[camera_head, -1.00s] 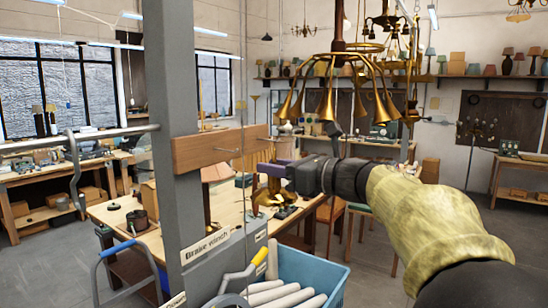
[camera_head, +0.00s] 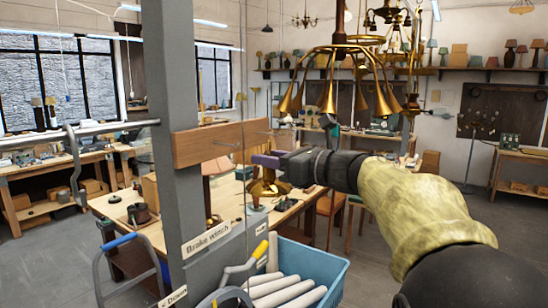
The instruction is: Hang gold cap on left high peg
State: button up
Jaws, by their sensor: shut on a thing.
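A thin metal peg (camera_head: 225,146) sticks out of the board's front. Another thin peg (camera_head: 262,131) shows near the board's right end, above the fingers. I cannot tell whether the cap touches the board or how far it is from either peg.
A brass chandelier (camera_head: 345,50) with several downward bells hangs just above and behind my arm. A blue bin (camera_head: 325,285) with white rolls stands below. A cluttered workbench (camera_head: 110,205) lies behind.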

jog(key=p+x, duration=0.2)
jog(key=x, duration=0.8)
jog(key=shift+w+f, duration=0.2)
dwell(1.5)
jog(key=shift+p, duration=0.3)
jog(key=shift+r+b, duration=0.1)
jog(key=shift+b, duration=0.35)
jog(key=shift+f+b, duration=0.75)
jog(key=shift+b, duration=0.25)
dwell(0.5)
jog(key=o, duration=1.1)
